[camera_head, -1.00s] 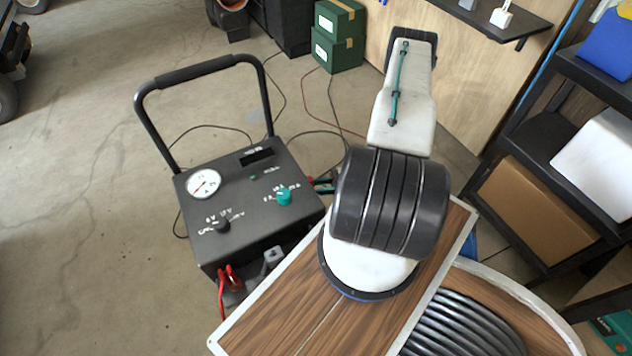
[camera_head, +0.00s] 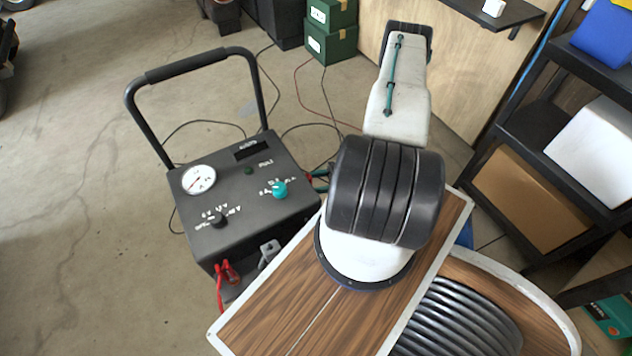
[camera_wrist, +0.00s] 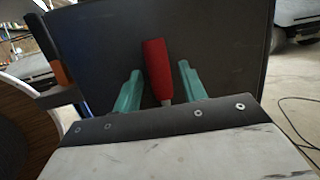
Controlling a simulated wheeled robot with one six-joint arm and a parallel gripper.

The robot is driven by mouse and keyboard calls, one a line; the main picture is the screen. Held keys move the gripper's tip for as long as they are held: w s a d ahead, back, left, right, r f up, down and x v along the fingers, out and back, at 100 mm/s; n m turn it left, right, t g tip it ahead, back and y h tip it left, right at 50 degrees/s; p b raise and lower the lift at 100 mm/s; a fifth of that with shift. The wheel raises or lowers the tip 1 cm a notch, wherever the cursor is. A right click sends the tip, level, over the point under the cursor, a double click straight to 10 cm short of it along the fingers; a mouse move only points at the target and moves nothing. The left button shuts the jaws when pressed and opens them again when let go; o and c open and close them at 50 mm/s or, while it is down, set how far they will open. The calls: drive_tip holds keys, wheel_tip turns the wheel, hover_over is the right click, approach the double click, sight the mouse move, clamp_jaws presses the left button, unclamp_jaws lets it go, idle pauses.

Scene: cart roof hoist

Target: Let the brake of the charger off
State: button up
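The charger (camera_head: 243,222) is a dark box on a cart, left of my arm in the head view. It has a dial gauge (camera_head: 198,179), a black knob (camera_head: 217,220), a teal knob (camera_head: 279,188) and a black push handle (camera_head: 195,64). In the wrist view a red-gripped lever (camera_wrist: 156,66) stands upright before a dark panel (camera_wrist: 215,50). My gripper (camera_wrist: 160,70) is open, with one teal finger on each side of the lever and gaps showing between. I cannot tell the brake's state.
Red clamps (camera_head: 228,272) hang at the charger's near side. Cables (camera_head: 305,128) lie on the floor behind it. Green boxes (camera_head: 331,35) stand at the back, and a black shelf unit (camera_head: 545,190) stands to the right.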

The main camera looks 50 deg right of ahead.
drive_tip(key=shift+o, duration=0.2)
drive_tip(key=shift+s+d, duration=0.1)
drive_tip(key=v, duration=0.7)
drive_tip(key=shift+d, duration=0.25)
drive_tip(key=shift+s+f, duration=0.15)
drive_tip(key=w+a+r+n+g+h, duration=0.1)
drive_tip(key=a+r+n+g+h, duration=0.3)
drive_tip(key=r, duration=0.7)
drive_tip(key=w+a+r+n+g+h, duration=0.1)
drive_tip(key=r+n+g+h, duration=0.1)
drive_tip(key=r+n+g, duration=0.7)
drive_tip(key=w+a+r+n+g+h, duration=0.1)
drive_tip(key=w+a+r+g+h, duration=0.15)
drive_tip(key=r, duration=1.05)
drive_tip(key=s+a+r+n+t+h, duration=0.3)
drive_tip(key=a+r+n+h, duration=0.1)
drive_tip(key=a+r, duration=0.4)
drive_tip(key=s+a+r+n+t+h, duration=0.3)
drive_tip(key=a+r, duration=0.5)
drive_tip(key=r, duration=0.3)
drive_tip(key=s+n+h, duration=0.1)
drive_tip(key=n+h, duration=0.1)
drive_tip(key=n, duration=0.1)
drive_tip(key=shift+s+a, duration=0.2)
drive_tip(key=shift+a, duration=0.05)
